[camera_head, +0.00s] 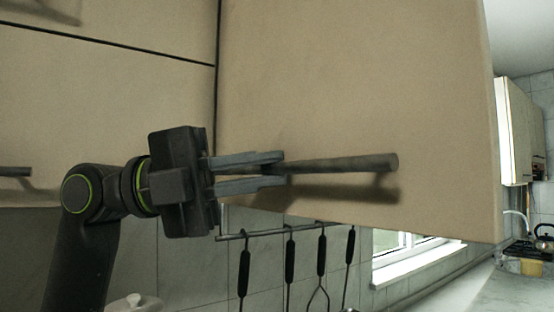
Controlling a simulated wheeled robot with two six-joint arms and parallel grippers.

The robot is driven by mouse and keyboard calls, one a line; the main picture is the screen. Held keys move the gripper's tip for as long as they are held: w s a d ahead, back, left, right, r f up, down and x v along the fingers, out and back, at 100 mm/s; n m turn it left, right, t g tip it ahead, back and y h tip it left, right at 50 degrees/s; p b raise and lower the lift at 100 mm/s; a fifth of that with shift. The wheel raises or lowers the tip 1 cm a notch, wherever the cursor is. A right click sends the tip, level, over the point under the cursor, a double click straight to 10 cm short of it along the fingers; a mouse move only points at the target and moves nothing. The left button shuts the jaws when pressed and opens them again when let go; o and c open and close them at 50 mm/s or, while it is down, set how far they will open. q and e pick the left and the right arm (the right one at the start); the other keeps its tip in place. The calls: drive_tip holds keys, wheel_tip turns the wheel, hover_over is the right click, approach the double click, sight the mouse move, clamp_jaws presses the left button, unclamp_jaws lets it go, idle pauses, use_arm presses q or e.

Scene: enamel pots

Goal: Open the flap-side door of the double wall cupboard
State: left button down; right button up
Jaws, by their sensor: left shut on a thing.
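The double wall cupboard fills the top of the head view. Its right part is a tall beige door (350,90) with a dark bar handle (340,163) low on its face. My left gripper (280,170) comes in from the left and its grey fingers are shut on the left end of this handle. The left part of the cupboard (90,110) is split by a dark horizontal seam into an upper and a lower panel. A dark vertical gap separates the two parts. My right gripper is not in view.
A rail (270,234) with several hanging utensils (290,258) runs below the cupboard. A window (410,250) is behind at the lower right. Another wall cupboard (517,130) and a kettle (544,233) are at the far right. A pale lidded object (135,303) stands at the bottom left.

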use_arm(q)
drive_tip(key=shift+s+a+m+g+y, duration=0.15)
drive_tip(key=shift+a+m+g, duration=0.15)
drive_tip(key=shift+a+g, duration=0.2)
drive_tip(key=shift+s+a+m+g+y, duration=0.15)
drive_tip(key=shift+a+m+g, duration=0.15)
drive_tip(key=shift+a+g, duration=0.15)
drive_tip(key=c, duration=1.5)
unclamp_jaws()
drive_tip(key=shift+w+d, duration=0.1)
drive_tip(key=shift+d, duration=0.1)
